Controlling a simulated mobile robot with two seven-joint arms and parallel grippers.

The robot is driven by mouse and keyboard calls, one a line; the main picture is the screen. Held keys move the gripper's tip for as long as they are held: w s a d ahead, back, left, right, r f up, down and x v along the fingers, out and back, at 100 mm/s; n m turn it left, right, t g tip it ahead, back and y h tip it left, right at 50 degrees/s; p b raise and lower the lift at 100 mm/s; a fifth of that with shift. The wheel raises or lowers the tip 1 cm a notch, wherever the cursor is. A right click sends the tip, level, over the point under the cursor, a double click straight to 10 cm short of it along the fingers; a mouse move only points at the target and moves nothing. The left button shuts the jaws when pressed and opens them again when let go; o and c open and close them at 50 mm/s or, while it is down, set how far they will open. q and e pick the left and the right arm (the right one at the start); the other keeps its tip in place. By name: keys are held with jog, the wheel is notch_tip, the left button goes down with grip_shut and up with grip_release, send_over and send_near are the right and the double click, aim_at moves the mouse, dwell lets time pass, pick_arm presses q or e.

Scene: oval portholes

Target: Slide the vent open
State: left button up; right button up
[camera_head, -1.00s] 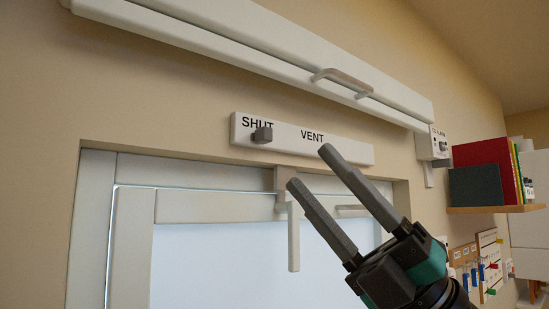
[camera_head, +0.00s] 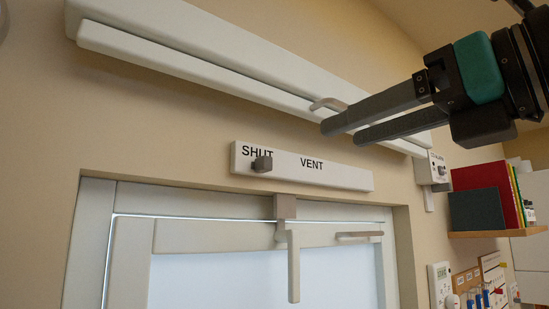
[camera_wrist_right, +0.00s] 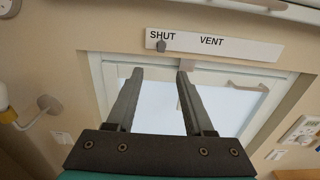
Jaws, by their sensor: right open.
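The vent (camera_head: 340,175) is a long white strip on the wall above the window, lettered SHUT at its left and VENT near its middle. Its dark grey square knob (camera_head: 262,164) sits at the left end, just under the word SHUT. My right gripper (camera_head: 340,133) is open and empty, up and to the right of the knob, in front of the wall above the strip. In the right wrist view the strip (camera_wrist_right: 250,50) and knob (camera_wrist_right: 161,46) lie beyond the open fingers (camera_wrist_right: 160,75), with the knob between them in the picture. My left gripper is not in view.
A long white housing (camera_head: 210,75) with a grey handle (camera_head: 328,103) runs above the vent; my right gripper overlaps it in the picture. The window (camera_head: 130,240) with its white handle (camera_head: 293,265) is below. A shelf (camera_head: 500,232) with books is at the right.

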aim_at(268, 161)
jog(key=p+x, duration=0.4)
jog(key=x, duration=1)
jog(key=shift+w+d+r, duration=0.1)
jog(key=shift+r, duration=0.05)
jog(key=shift+w+a+p, duration=0.35)
jog(key=shift+w, duration=0.15)
jog(key=shift+c, duration=0.4)
grip_shut()
